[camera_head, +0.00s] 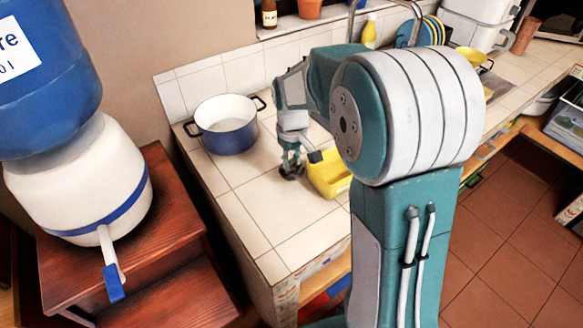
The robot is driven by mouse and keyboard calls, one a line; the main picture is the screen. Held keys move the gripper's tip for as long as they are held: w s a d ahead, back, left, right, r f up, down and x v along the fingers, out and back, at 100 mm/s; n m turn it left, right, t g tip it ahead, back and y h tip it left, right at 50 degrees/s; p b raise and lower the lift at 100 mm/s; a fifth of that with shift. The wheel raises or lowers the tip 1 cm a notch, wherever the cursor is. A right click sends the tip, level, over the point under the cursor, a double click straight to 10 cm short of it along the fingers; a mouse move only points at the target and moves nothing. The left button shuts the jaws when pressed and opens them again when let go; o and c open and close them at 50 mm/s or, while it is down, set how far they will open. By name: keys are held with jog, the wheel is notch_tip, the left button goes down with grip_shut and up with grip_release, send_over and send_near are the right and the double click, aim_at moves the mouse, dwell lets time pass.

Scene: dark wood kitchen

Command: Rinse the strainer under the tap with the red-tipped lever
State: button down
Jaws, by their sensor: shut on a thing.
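My gripper (291,168) is small in the view, low over the tiled counter (258,205), pointing down. It is shut on a small dark thing at its fingertips, which is too small to identify. A yellow tub-like thing (330,175) is just right of my gripper, partly behind my arm. I cannot make out the strainer for sure; a yellow vessel with handles (473,57) stands far back right by the sink. A curved metal tap (412,12) shows at the top, partly hidden. No red-tipped lever is visible; the water dispenser (78,185) at left has a blue-tipped lever (114,283).
A blue pot (228,138) with a white inside stands left of my gripper. A yellow bottle (369,31) and a rack of plates (428,32) stand farther back. The dispenser sits on a red-brown wooden stand (165,215). The counter's near end is clear.

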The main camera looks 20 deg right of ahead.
aim_at(291, 173)
jog(key=shift+w+a+f, duration=0.1)
jog(key=shift+f, duration=1.55)
jog(key=c, duration=0.6)
grip_release()
jog(key=shift+f, duration=0.1)
notch_tip(291, 173, up, 12)
jog(key=shift+r, duration=0.15)
jog(key=s+r+m+t, duration=0.1)
jog(key=s+t, duration=0.1)
jog(key=s, duration=0.5)
jog(key=s+r+m+t, duration=0.1)
jog(key=s+r, duration=0.1)
jog(key=s, duration=0.6)
jog(key=s+r+m+t, duration=0.1)
jog(key=s+t, duration=0.1)
jog(key=s, duration=0.5)
jog(key=shift+s+a+r+m+t, duration=0.15)
jog(key=shift+s+a+m+t, duration=0.15)
jog(key=shift+s+a, duration=0.1)
